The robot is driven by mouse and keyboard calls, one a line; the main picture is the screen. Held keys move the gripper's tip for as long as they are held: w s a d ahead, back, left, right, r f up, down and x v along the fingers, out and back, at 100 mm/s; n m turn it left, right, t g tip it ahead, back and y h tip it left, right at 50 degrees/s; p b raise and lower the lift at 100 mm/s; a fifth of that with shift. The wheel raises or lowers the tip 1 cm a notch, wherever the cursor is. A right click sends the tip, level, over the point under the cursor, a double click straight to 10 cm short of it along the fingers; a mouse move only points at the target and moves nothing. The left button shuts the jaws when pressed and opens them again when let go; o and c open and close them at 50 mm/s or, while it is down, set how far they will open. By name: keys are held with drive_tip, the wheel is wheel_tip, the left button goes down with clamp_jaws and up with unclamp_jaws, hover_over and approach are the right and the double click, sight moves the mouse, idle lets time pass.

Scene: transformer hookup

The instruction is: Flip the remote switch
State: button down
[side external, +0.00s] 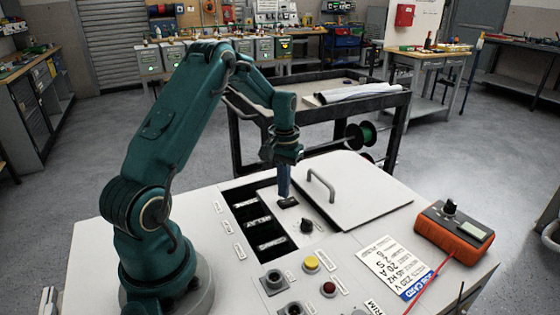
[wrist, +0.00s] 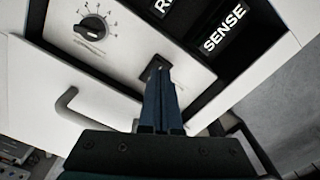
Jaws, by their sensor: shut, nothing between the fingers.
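The remote switch (side external: 288,203) is a small dark fitting on the white panel, beside the dark recess with labelled blocks. My gripper (side external: 284,194) points down with its blue fingers together, their tips at the switch. In the wrist view, my gripper (wrist: 158,72) is shut and empty, and its fingertips overlap the dark switch plate (wrist: 150,66). The fingers hide much of the switch, so its lever position and any contact cannot be told. A "SENSE" label (wrist: 224,28) and a partly cut-off label starting with "R" lie close by.
Yellow (side external: 311,263) and red (side external: 328,289) buttons sit in front. An orange meter (side external: 453,231) stands at the right.

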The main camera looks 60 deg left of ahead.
sight(284, 201)
drive_tip(key=shift+f, duration=0.9)
idle(0.6)
drive_tip(key=shift+r, duration=3.5)
